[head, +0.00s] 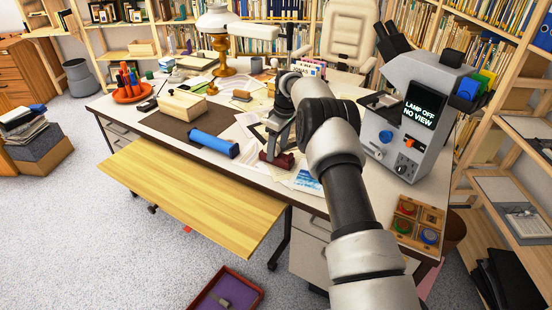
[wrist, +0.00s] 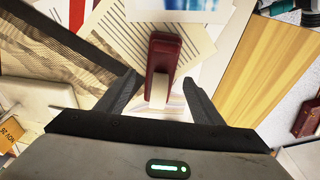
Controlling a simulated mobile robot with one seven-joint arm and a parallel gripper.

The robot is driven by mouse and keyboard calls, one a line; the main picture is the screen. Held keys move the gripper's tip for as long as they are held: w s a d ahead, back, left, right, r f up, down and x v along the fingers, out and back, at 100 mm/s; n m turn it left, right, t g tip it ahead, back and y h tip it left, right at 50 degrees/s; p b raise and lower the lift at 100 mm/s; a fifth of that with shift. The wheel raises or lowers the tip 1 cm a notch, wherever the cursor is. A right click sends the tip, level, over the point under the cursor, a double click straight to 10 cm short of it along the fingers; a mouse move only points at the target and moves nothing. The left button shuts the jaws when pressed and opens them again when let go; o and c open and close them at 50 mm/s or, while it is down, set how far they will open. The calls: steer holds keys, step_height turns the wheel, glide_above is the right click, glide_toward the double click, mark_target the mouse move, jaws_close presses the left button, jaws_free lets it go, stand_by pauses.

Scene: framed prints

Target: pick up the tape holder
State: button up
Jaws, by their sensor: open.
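The tape holder looks to be the dark red, narrow object on the desk, seen in the head view (head: 280,161) below my gripper (head: 274,147). In the wrist view the tape holder (wrist: 163,52) lies lengthwise in the middle, with a pale cream part at its near end. My gripper (wrist: 160,80) is open, with one finger on each side of the near part of the tape holder. A gap shows on both sides. I cannot tell how far above the desk the fingertips are. My arm hides part of the desk behind.
Papers lie under and around the tape holder. A blue roll (head: 214,143) and a wooden box (head: 182,105) are to the left. A grey microscope-like device (head: 410,125) and a wooden tray (head: 404,207) stand right. A yellow wooden board (head: 190,190) is at the desk's front.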

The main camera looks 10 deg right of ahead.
step_height(320, 180, down, 2)
steer(key=shift+w+a+f, duration=0.15)
steer(key=shift+f, duration=0.1)
steer(key=shift+r, duration=0.1)
steer(key=c, duration=1.5)
